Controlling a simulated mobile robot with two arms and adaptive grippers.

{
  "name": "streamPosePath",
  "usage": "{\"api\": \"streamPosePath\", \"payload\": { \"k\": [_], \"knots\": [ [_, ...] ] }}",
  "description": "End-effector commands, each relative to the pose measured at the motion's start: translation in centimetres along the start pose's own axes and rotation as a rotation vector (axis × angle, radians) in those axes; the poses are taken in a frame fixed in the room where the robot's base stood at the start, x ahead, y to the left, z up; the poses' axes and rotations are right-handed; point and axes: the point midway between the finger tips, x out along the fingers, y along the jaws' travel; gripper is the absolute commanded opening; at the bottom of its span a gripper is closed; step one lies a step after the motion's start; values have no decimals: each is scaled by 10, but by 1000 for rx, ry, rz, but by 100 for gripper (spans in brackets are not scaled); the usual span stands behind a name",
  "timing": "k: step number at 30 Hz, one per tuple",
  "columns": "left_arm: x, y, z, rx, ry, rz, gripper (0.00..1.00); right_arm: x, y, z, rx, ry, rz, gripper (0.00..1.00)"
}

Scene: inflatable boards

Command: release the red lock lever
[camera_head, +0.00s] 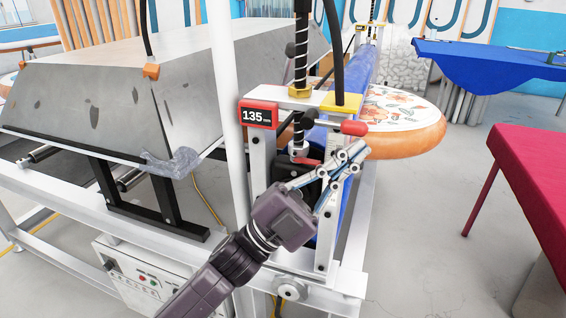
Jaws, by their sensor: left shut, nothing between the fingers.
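The red lock lever (353,128) is a red knob on a short dark rod on the white metal frame (257,165), pointing right. My right gripper is not in view.
A white post (226,110) stands close to the left of my arm. A large grey slab (90,90) fills the left. A round floral board (400,112) lies behind the frame. A blue-covered table (490,62) and a red-covered table (535,165) stand right, with open floor between.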

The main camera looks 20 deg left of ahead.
Motion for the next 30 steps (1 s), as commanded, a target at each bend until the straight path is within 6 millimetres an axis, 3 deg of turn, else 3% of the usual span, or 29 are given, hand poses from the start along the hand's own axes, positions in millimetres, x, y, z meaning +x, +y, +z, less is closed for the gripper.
{"api": "streamPosePath", "payload": {
  "k": [22,26,30],
  "knots": [
    [3,-2,-2,0,1,1,0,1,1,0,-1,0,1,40],
    [-6,-1,-1,-2,-2,2,0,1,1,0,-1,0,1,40],
    [-28,0,-1,-3,-4,3,0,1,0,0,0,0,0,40]
  ]
}}
